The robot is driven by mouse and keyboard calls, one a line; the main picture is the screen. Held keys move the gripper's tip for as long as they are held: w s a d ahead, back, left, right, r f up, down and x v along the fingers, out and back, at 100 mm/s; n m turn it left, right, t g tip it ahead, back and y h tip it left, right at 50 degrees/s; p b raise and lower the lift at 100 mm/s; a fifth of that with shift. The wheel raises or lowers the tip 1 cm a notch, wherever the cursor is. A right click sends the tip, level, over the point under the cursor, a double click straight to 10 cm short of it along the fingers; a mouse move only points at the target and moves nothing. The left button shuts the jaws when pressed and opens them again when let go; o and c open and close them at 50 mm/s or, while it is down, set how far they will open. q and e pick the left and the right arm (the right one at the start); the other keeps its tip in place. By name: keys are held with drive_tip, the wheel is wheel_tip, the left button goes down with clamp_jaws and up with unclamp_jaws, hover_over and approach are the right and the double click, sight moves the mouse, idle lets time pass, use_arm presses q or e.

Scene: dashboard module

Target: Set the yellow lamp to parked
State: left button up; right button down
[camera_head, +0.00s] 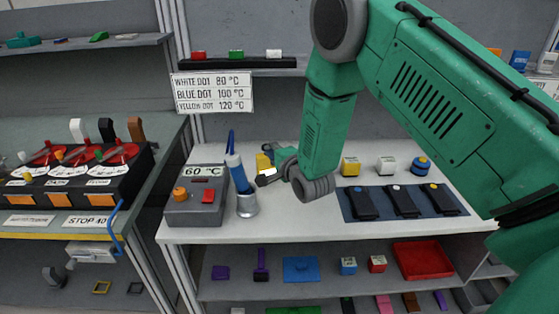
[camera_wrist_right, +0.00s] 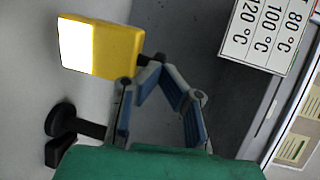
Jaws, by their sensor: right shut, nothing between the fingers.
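The yellow lamp (camera_head: 263,162) stands at the back of the white bench, partly hidden by my right gripper. In the right wrist view the lamp (camera_wrist_right: 118,50) is a yellow box with a bright white face at its left end. My right gripper (camera_head: 268,178) is just in front of the lamp in the head view. In the right wrist view its fingers (camera_wrist_right: 158,68) are drawn together with nothing between them. Their tips are close to the lamp's right end; I cannot tell if they touch. My left gripper is out of view.
A grey heater box (camera_head: 194,203) reading 60 °C and a blue tool in a metal holder (camera_head: 247,204) stand left of the gripper. A dark blue mat (camera_head: 380,212) with several black pieces lies right. A temperature sign (camera_head: 212,92) hangs behind.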

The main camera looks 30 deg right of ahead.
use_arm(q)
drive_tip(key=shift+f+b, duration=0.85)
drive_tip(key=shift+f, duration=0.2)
use_arm(e)
drive_tip(key=shift+w+d+m+h, duration=0.1)
drive_tip(key=shift+w+m+h, duration=0.3)
drive_tip(key=shift+w, duration=0.4)
drive_tip(key=shift+w+d+m+h, duration=0.1)
drive_tip(key=shift+w+m+h, duration=0.1)
drive_tip(key=shift+w+h, duration=0.45)
drive_tip(key=shift+w, duration=0.15)
